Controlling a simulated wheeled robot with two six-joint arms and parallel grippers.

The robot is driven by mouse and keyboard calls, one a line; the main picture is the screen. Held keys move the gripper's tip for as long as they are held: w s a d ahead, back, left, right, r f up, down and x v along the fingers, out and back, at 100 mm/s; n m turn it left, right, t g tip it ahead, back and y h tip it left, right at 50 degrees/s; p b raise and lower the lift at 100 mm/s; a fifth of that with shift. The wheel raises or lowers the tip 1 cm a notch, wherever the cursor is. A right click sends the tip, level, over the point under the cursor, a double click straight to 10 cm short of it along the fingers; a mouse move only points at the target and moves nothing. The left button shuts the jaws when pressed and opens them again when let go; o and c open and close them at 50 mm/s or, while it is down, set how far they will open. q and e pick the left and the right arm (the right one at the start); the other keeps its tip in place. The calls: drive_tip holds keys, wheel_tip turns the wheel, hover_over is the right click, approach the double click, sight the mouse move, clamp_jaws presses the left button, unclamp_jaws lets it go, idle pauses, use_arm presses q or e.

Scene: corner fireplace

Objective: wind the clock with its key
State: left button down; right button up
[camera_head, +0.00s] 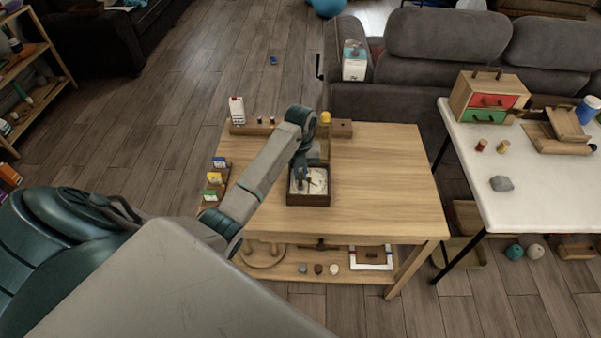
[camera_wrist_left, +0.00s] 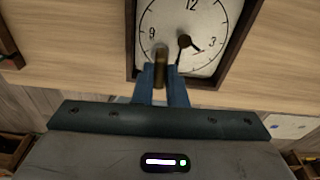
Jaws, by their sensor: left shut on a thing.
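The clock (camera_head: 320,184) has a dark square frame and a cream face and lies face up on the wooden table. In the left wrist view its face (camera_wrist_left: 215,25) shows numerals and dark hands around a dark centre post. My left gripper (camera_head: 300,183) is over the left part of the clock. In the left wrist view the gripper (camera_wrist_left: 162,80) is shut on a brownish, brass-like key (camera_wrist_left: 160,58), upright over the lower face, left of the post. Whether the key's tip is seated in the face is hidden. My right gripper is in neither view.
The wooden table (camera_head: 390,180) is clear right of the clock. Small coloured boxes (camera_head: 214,178) stand at its left edge, and a wooden rail (camera_head: 252,129) with small items lies at its back. A white table (camera_head: 540,190) with a drawer chest (camera_head: 487,97) is at the right.

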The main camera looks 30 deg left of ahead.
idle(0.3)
use_arm(q)
drive_tip(key=shift+f+m, duration=0.1)
drive_tip(key=shift+m, duration=0.8)
drive_tip(key=shift+m+b, duration=0.5)
drive_tip(key=shift+b, duration=0.15)
